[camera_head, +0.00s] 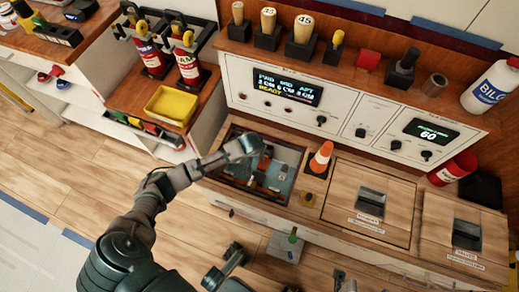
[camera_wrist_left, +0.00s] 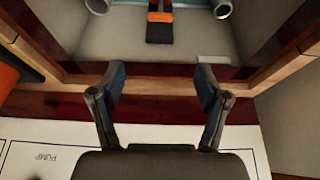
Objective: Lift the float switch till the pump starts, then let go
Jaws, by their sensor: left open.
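The open well (camera_head: 226,178) in the wooden counter holds small orange and blue parts. An orange-and-black piece (camera_wrist_left: 160,28), which looks like the float switch, lies on the pale well floor in the left wrist view, beyond my fingertips. My left gripper (camera_head: 250,148) reaches over the well from the left and hides part of it. In the left wrist view its two fingers (camera_wrist_left: 160,88) are apart, with nothing between them. Dark jointed parts at the bottom edge look like my right gripper (camera_head: 232,258); its jaws cannot be made out.
Wooden hatch lids (camera_head: 345,190) lie to the right. The control panel (camera_head: 310,110) rises behind. A yellow tray (camera_head: 171,105) is at the left. A "PUMP" label (camera_wrist_left: 45,158) is near the wrist.

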